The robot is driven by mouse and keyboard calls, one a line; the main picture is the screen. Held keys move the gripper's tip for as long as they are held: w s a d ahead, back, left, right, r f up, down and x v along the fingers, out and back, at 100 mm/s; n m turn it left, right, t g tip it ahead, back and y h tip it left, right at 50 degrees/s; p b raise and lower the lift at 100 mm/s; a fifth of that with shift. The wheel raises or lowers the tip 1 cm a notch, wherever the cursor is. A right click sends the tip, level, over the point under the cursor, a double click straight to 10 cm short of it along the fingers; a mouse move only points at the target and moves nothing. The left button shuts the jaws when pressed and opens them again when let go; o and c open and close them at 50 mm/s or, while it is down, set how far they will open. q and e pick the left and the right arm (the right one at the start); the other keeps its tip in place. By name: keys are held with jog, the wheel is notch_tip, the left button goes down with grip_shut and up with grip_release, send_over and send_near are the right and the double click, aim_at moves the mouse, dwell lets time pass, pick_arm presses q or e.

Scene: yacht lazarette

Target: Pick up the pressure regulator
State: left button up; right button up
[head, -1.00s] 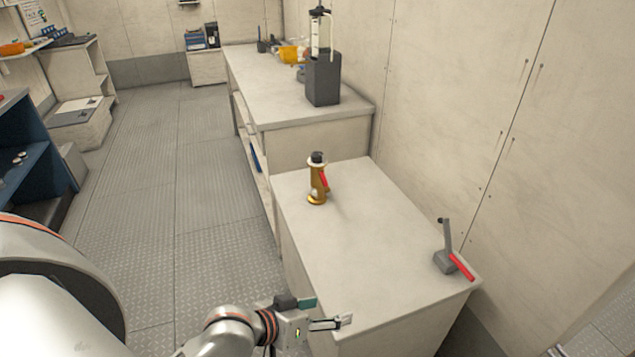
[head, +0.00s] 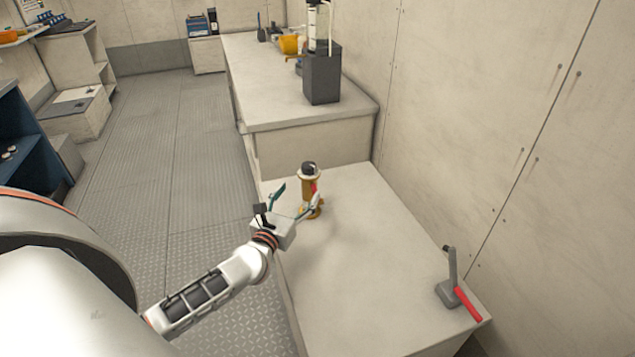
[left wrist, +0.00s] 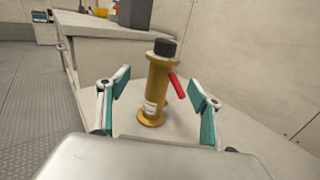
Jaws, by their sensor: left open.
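The pressure regulator looks like the brass-coloured upright cylinder (head: 306,183) with a black cap and a red lever. It stands on the near pale counter (head: 370,270), close to its left edge. In the left wrist view the brass regulator (left wrist: 157,85) stands upright ahead, between the lines of the two fingers, with its red lever to the right. My left gripper (head: 298,194) is open and empty, just in front of it. One finger partly covers its lower body in the head view. In the left wrist view the open fingers (left wrist: 160,92) stand wide to either side. My right gripper is not in view.
A grey block with an upright handle and red lever (head: 450,285) sits at the counter's right front corner. A dark grey box (head: 322,78) with a clear cylinder stands on the farther counter. A wall rises on the right. The middle of the near counter is clear.

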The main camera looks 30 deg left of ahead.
aim_at(306, 182)
pick_arm(q)
jog(key=shift+w+a, duration=0.2)
jog(key=shift+w, duration=0.45)
jog(key=shift+w+a, duration=0.2)
jog(key=shift+w, duration=0.65)
jog(key=w, duration=0.4)
jog(key=shift+w+a+r, duration=0.1)
jog(key=shift+r, duration=0.2)
jog(key=shift+w+a, duration=0.1)
jog(key=shift+w, duration=0.4)
jog(key=c, duration=1.7)
grip_shut()
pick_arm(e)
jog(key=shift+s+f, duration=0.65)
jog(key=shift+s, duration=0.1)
pick_arm(q)
jog(key=shift+r, duration=0.15)
